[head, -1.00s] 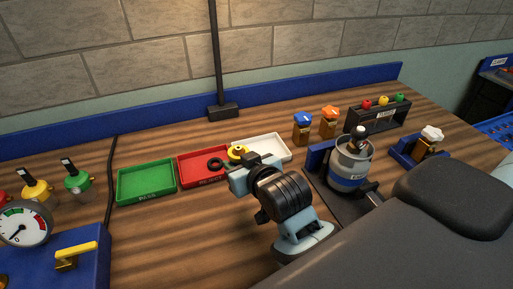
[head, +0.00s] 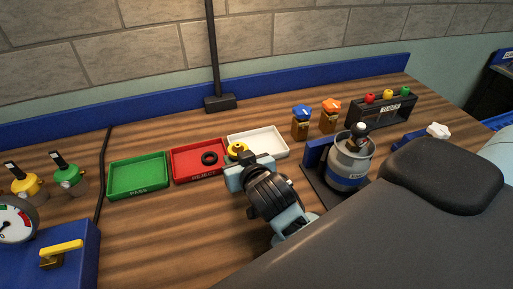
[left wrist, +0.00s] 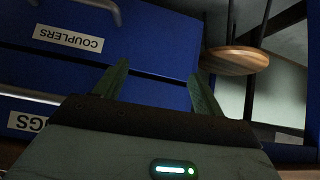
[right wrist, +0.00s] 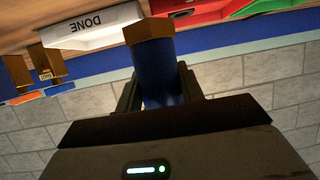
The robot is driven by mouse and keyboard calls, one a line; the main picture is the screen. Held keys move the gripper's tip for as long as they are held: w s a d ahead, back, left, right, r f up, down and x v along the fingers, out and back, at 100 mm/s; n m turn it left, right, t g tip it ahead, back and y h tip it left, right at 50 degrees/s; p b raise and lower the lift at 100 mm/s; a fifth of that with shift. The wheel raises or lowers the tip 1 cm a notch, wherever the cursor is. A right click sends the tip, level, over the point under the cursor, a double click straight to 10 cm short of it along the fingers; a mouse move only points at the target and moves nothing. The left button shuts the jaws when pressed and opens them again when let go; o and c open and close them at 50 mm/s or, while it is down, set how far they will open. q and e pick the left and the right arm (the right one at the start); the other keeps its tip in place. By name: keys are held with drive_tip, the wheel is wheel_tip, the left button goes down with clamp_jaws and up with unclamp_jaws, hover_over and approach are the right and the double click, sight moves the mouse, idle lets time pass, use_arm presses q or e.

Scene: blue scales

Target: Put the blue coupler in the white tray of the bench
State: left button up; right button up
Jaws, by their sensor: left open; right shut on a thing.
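The blue coupler (right wrist: 158,82) has a blue body and a brass end. In the right wrist view, my right gripper (right wrist: 160,95) is shut on its blue body, brass end pointing away from the fingers. The white tray (head: 270,153) stands on the bench; its label reads DONE in the right wrist view (right wrist: 92,27). In the head view my right gripper (head: 243,163) is by the white tray's front left corner and largely hides the coupler. A yellow round piece shows just past the fingers. My left gripper (left wrist: 158,75) is open and empty before blue drawers.
The red REJECT tray (head: 184,178), holding a black ring, and the green PASS tray (head: 128,193) are left of the white tray. Blue-topped (head: 301,121) and orange-topped (head: 330,115) brass pieces and a grey canister (head: 349,165) stand to its right. Bare bench lies in front.

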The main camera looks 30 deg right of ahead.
drive_tip(key=w+d, duration=0.3)
drive_tip(key=d, duration=0.1)
drive_tip(key=w+d, duration=0.4)
drive_tip(key=w+d+f+p, duration=0.1)
drive_tip(key=w+d, duration=0.2)
drive_tip(key=d, duration=0.1)
drive_tip(key=shift+w+d+f, duration=0.1)
drive_tip(key=shift+w+d, duration=0.05)
drive_tip(key=shift+f, duration=1.75)
use_arm(q)
drive_tip(key=shift+w+r, duration=0.75)
drive_tip(key=shift+r, duration=0.1)
use_arm(e)
drive_tip(key=shift+f, duration=0.2)
use_arm(q)
drive_tip(key=shift+s+f, duration=0.1)
use_arm(e)
drive_tip(key=o, duration=1.1)
drive_tip(key=shift+o, duration=0.2)
